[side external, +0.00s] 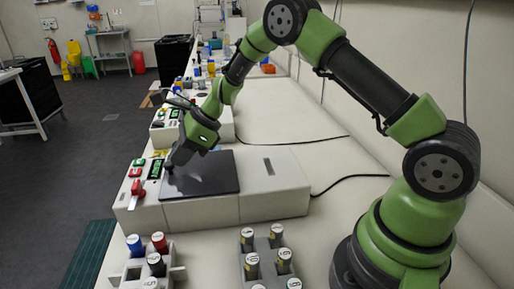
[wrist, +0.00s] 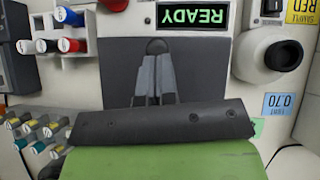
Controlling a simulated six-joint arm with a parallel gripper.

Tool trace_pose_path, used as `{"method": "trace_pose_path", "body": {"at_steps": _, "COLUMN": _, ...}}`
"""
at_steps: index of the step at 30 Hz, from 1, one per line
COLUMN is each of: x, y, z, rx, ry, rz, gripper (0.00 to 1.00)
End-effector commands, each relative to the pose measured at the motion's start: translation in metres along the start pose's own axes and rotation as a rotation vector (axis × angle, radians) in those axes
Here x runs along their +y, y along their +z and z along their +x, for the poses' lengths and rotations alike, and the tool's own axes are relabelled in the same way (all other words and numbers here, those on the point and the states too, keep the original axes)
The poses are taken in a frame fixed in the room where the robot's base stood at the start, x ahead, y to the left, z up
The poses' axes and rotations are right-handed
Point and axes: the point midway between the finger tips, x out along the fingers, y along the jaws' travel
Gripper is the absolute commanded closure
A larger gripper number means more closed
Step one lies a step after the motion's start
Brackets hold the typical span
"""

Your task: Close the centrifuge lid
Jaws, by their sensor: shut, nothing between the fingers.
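The centrifuge (side external: 275,195) is a pale box on the bench. Its dark grey lid (side external: 222,178) looks flat and level over the top of the housing. The lid also fills the middle of the wrist view (wrist: 205,72). My gripper (side external: 169,167) is shut and empty, pointing down at the lid's edge near the control panel. In the wrist view its fingers (wrist: 156,62) are together over the lid, beside a dark rounded loop at the edge. Whether the fingertips touch the lid cannot be told. The display (wrist: 195,16) reads READY.
Racks with capped tubes (side external: 135,272) (side external: 262,262) stand in front of the centrifuge. Another device (side external: 165,130) stands behind it. Black cables lie along the bench.

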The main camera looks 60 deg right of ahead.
Motion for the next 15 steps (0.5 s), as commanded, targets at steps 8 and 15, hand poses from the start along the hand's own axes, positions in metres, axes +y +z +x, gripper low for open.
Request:
{"method": "trace_pose_path", "body": {"at_steps": 8, "x": 0.0011, "y": 0.0025, "z": 0.003, "rx": -0.003, "ry": 0.002, "rz": -0.001, "gripper": 1.0}}
{"method": "trace_pose_path", "body": {"at_steps": 15, "x": 0.001, "y": -0.0026, "z": -0.0031, "rx": -0.002, "ry": 0.003, "rz": 0.001, "gripper": 1.0}}
